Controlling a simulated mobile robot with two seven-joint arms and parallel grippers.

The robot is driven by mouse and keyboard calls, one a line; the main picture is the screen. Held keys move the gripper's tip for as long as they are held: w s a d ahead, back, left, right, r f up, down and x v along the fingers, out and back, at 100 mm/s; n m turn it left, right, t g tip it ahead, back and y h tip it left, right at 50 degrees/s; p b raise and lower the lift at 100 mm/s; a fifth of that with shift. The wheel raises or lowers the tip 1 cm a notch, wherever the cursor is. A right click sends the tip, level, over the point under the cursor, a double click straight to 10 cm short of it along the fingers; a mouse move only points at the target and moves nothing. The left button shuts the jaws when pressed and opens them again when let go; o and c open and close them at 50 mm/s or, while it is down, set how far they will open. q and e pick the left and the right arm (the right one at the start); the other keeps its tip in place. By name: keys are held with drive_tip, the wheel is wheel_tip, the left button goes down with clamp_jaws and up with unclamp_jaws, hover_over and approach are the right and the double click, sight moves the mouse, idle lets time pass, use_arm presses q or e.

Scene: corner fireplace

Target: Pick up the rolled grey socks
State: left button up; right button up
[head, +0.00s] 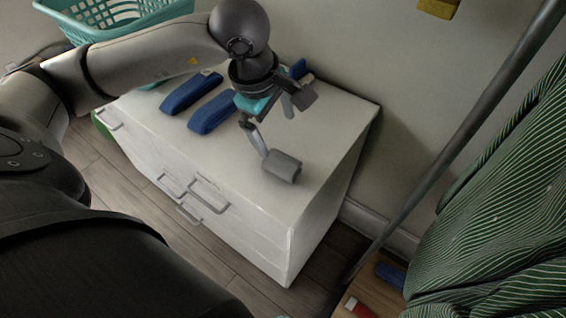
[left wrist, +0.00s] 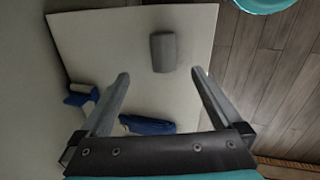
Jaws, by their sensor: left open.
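The rolled grey socks (head: 284,167) lie as a small grey bundle on the white drawer unit (head: 330,125), near its right end. In the left wrist view the socks (left wrist: 162,52) lie beyond the fingertips, roughly centred between the two fingers, with white top visible around them. My left gripper (head: 277,130) is open and empty above the top, its fingers spread. In the left wrist view its fingers (left wrist: 160,74) stand apart with a clear gap. My right gripper is not in view.
Blue long items (head: 213,111) lie on the unit left of my gripper. A teal basket (head: 105,22) stands at upper left. A grey pole (head: 465,130) and green striped cloth (head: 500,210) are at right. The wall runs behind the unit. The top around the socks is clear.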

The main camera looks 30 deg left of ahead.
sight(284, 161)
use_arm(q)
drive_tip(key=x, duration=0.3)
drive_tip(key=b+x, duration=0.1)
drive_tip(key=x, duration=0.2)
drive_tip(key=a+x, duration=0.1)
drive_tip(key=x, duration=0.2)
drive_tip(key=shift+f+b, duration=0.3)
drive_tip(key=shift+f, duration=0.1)
drive_tip(key=x, duration=0.4)
drive_tip(key=shift+s+d+f+b, duration=0.1)
drive_tip(key=shift+s+d+b, duration=0.05)
drive_tip(key=shift+d+b, duration=0.15)
drive_tip(key=shift+w+f, duration=0.2)
drive_tip(key=shift+f, duration=0.4)
drive_tip(key=shift+c, duration=0.2)
drive_tip(key=c, duration=1.1)
